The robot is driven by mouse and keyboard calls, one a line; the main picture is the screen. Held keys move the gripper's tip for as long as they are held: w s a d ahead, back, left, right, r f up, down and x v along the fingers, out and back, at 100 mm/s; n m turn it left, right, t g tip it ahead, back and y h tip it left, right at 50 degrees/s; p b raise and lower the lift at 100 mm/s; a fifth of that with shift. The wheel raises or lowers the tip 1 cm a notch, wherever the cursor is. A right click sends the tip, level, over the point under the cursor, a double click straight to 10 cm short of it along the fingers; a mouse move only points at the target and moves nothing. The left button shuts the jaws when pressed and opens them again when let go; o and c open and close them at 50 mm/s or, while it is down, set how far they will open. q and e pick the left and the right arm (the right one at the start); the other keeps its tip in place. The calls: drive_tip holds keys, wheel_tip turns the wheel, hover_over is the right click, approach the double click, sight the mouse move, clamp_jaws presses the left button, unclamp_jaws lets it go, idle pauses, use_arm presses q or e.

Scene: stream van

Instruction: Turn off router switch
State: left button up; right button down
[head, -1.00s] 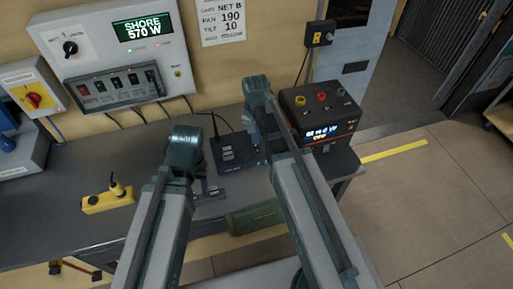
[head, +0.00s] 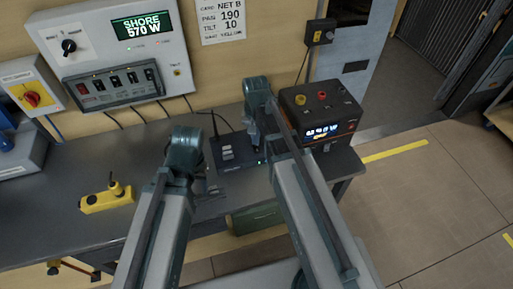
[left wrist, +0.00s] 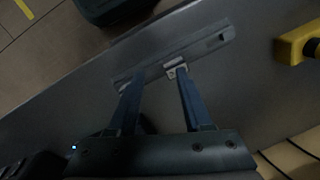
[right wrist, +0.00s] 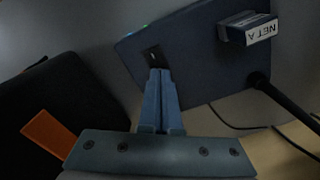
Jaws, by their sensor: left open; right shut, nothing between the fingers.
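The router (head: 230,163) is a flat dark blue box with an antenna, on the desk left of the black power unit. In the right wrist view the router (right wrist: 190,60) carries a small black switch (right wrist: 153,53) near one edge and a block labelled NET A (right wrist: 258,30). My right gripper (right wrist: 157,73) is shut and empty, its tips at the switch and partly covering it; I cannot tell if they touch. It also shows in the head view (head: 256,143). My left gripper (left wrist: 155,72) is open above a grey slotted bar (left wrist: 205,45) on the desk.
The black power unit (head: 324,138) with a lit display stands close on the right of my right gripper. The wall panel (head: 112,50) reads SHORE 570 W. Bare desk (head: 60,228) lies at front left.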

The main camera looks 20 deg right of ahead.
use_arm(q)
drive_tip(key=shift+s+f+b, duration=0.1)
drive_tip(key=shift+f+b, duration=0.45)
use_arm(e)
drive_tip(key=shift+s+f, duration=0.1)
drive_tip(key=shift+f, duration=0.45)
use_arm(q)
drive_tip(key=shift+r+p, duration=0.8)
drive_tip(key=shift+p, duration=0.05)
use_arm(e)
drive_tip(key=shift+r, duration=0.8)
wheel_tip(320, 180, up, 6)
drive_tip(key=p, duration=0.5)
drive_tip(key=shift+f, duration=0.25)
use_arm(q)
wheel_tip(320, 180, up, 5)
drive_tip(key=shift+r, duration=0.2)
use_arm(e)
drive_tip(key=s+a+n+h, duration=0.1)
drive_tip(key=s+a+n, duration=0.8)
drive_tip(key=s, duration=0.5)
drive_tip(key=shift+a, duration=0.75)
